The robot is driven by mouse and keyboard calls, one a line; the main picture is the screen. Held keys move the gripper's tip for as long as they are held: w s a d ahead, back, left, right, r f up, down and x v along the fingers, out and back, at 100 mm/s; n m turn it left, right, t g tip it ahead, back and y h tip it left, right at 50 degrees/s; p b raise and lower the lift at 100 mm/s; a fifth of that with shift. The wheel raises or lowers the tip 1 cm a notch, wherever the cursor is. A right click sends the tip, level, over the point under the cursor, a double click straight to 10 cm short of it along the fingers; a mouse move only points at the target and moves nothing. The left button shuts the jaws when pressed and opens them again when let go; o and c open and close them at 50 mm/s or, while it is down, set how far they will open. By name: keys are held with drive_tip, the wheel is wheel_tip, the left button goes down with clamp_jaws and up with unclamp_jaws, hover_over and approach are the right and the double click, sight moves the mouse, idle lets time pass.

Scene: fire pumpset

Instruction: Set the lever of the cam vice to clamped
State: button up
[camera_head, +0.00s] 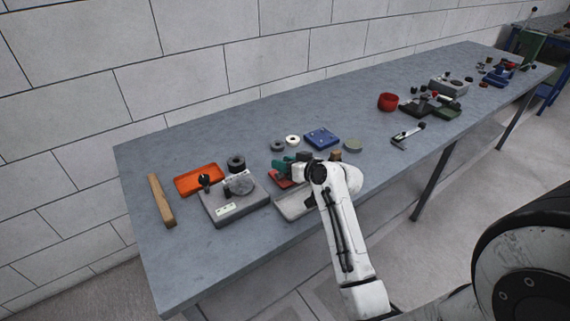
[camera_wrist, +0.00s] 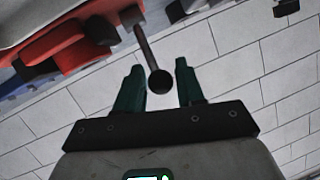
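The cam vice, a red and grey body, shows in part beside my gripper in the head view (camera_head: 281,181) and at the upper left of the wrist view (camera_wrist: 60,42). Its lever (camera_wrist: 147,48) is a thin dark rod with a round black knob (camera_wrist: 160,81). My gripper (camera_wrist: 157,68) has its two green fingers apart, with the knob between them and a gap on both sides. In the head view my gripper (camera_head: 284,166) is low over the table at the vice, and my arm hides much of the vice and the lever.
On the grey table (camera_head: 260,125), a grey box with a dial (camera_head: 236,205), an orange tray (camera_head: 199,180) and a wooden bar (camera_head: 161,200) lie to the left. A blue block (camera_head: 321,139) and rings (camera_head: 292,140) lie behind. The table's middle is mostly clear.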

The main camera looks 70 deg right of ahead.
drive_tip(key=shift+o, duration=0.8)
drive_tip(key=v, duration=1)
drive_tip(key=shift+s+a+b, duration=0.15)
drive_tip(key=shift+s+b, duration=0.2)
drive_tip(key=shift+b, duration=0.05)
drive_tip(key=shift+r, duration=0.15)
